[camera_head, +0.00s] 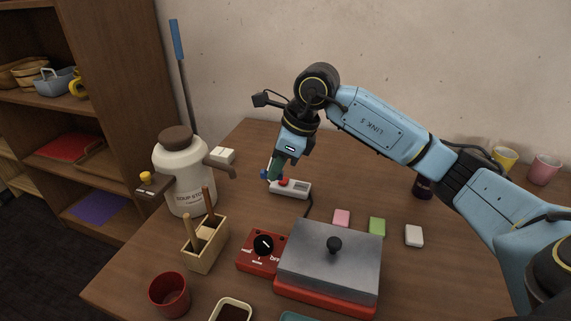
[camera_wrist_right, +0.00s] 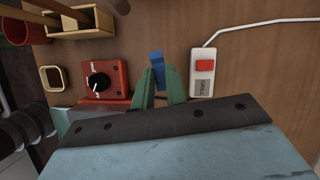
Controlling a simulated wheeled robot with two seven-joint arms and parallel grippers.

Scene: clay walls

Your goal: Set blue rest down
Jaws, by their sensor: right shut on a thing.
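The blue rest (camera_head: 264,174) is a small blue piece at the tips of my right gripper (camera_head: 273,172), partly hidden by the fingers in the head view. In the right wrist view the blue rest (camera_wrist_right: 157,58) shows between the green fingers of the right gripper (camera_wrist_right: 159,84), which are shut on it. The gripper points down toward the wooden table (camera_head: 225,262), just left of a white switch box with a red button (camera_head: 296,189). I cannot tell whether the rest touches the table. My left gripper is not in view.
A red control box with a black knob (camera_head: 262,249) and a grey-lidded red hotplate (camera_head: 330,262) stand in front. The soup jar (camera_head: 186,170) and wooden utensil box (camera_head: 206,252) are at left. Pink (camera_head: 342,217), green (camera_head: 377,226) and white (camera_head: 414,236) blocks lie at right.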

